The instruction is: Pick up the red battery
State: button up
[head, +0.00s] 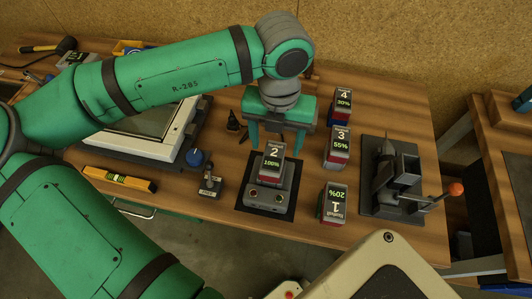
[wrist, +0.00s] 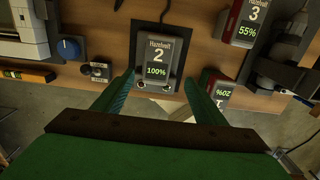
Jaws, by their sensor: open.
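Several numbered batteries with dark label faces stand on the wooden bench. Battery 1 (head: 333,203), 20%, shows red sides and stands front right; it also shows in the wrist view (wrist: 219,91). Battery 3 (head: 339,143), 55%, shows red near its base; its red side shows in the wrist view (wrist: 231,20). Battery 4 (head: 343,100), 30%, shows blue below. Battery 2 (head: 272,160), 100%, sits in the grey charger (head: 267,198). My gripper (head: 275,148) is open and empty, its fingers to either side of battery 2 in the picture; contact cannot be told.
A black fixture with an orange-knobbed lever (head: 455,189) stands right of the batteries. A small switch box (head: 210,184), a yellow level (head: 118,180) and a framed glass panel (head: 150,123) lie to the left. The bench's front edge runs close below the charger.

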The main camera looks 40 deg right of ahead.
aim_at(272, 158)
notch_tip(272, 158, down, 4)
jog(key=shift+w+r, duration=0.1)
jog(key=shift+r, duration=0.1)
jog(key=shift+w+f, duration=0.15)
jog(key=shift+f, duration=0.3)
jog(key=f, duration=0.4)
jog(key=shift+w+f, duration=0.25)
jog(key=shift+f, duration=0.2)
jog(key=shift+d, duration=0.1)
jog(key=shift+w+f, duration=0.15)
jog(key=shift+f, duration=0.05)
jog(key=shift+d, duration=0.1)
jog(key=shift+a, duration=0.2)
jog(key=c, duration=1.3)
